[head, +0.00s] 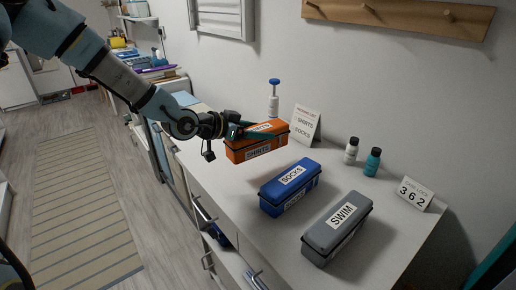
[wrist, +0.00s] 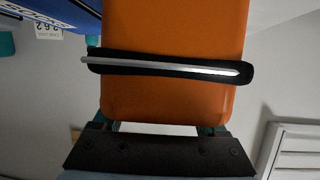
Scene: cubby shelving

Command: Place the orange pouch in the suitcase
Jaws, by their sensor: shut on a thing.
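The orange pouch (head: 240,153), labelled SHIRTS, is at the far part of the white counter, left of the blue pouch. My gripper (head: 250,132) is shut on it, with a finger along its upper part. In the wrist view the orange pouch (wrist: 175,95) fills the middle, with a dark strap and a pale strip across it. My gripper's teal fingers (wrist: 158,128) show at its two sides. I cannot tell whether the pouch touches the counter. I cannot make out a suitcase in either view.
A blue SOCKS pouch (head: 290,187) and a grey SWIM pouch (head: 337,230) sit on the counter (head: 240,198). Behind are a pump bottle (head: 273,103), a sign card (head: 306,124), white (head: 351,151) and teal (head: 372,163) bottles, and a 362 card (head: 411,194). Floor at left holds a striped rug (head: 80,205).

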